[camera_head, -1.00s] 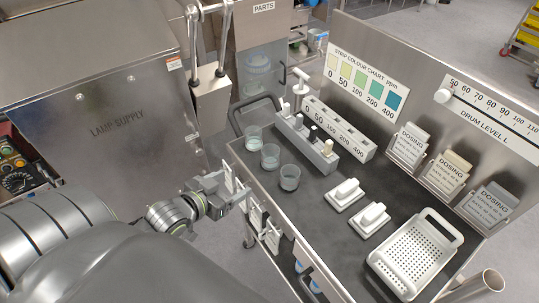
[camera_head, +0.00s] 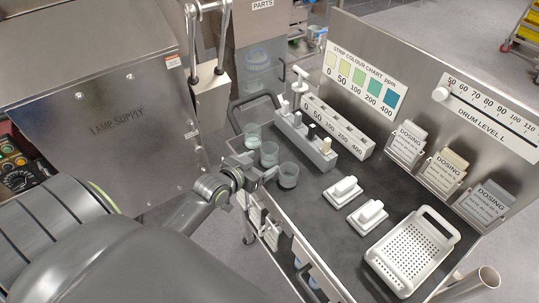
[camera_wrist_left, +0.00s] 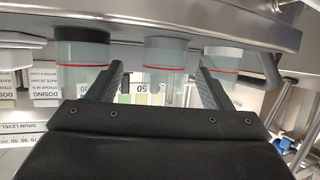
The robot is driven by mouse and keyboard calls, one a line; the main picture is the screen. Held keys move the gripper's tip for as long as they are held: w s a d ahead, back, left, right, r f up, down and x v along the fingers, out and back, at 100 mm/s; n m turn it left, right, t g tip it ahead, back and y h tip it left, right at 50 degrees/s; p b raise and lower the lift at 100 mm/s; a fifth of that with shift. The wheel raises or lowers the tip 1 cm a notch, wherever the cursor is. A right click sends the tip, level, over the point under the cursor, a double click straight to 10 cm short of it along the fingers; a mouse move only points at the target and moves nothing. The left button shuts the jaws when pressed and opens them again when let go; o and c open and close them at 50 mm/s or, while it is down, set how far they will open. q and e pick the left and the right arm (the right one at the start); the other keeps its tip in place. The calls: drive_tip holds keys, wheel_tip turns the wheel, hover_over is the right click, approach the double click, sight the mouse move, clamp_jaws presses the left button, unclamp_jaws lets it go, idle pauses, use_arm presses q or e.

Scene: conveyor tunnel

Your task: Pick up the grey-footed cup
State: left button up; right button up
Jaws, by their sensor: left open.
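Three clear cups stand in a row on the trolley: a far cup (camera_head: 252,136), a middle cup (camera_head: 269,155) and a near cup (camera_head: 288,176). All have a red line. My left gripper (camera_head: 264,174) is open at the trolley's edge, close to the middle and near cups. In the wrist view its fingers (camera_wrist_left: 158,84) frame the middle cup without visible contact. My right gripper is not in view.
Behind the cups are a bottle rack (camera_head: 305,142) and a numbered block (camera_head: 338,127). Two white blocks (camera_head: 368,215) and a perforated white tray (camera_head: 412,252) lie nearer. A trolley handle (camera_head: 240,108) stands beyond the far cup. Dark trolley top is bare around the white blocks.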

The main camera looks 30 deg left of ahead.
sight(264, 157)
use_arm(q)
drive_tip(key=shift+w+r, duration=0.1)
drive_tip(key=shift+w, duration=0.4)
drive_tip(key=x, duration=0.1)
drive_tip(key=p+x, duration=0.1)
drive_tip(key=x, duration=0.1)
drive_tip(key=shift+w+a+r, duration=0.2)
drive_tip(key=shift+w+f, duration=0.25)
drive_tip(key=shift+w, duration=0.2)
drive_tip(key=shift+c, duration=0.3)
drive_tip(key=c, duration=1)
drive_tip(key=shift+r, duration=0.1)
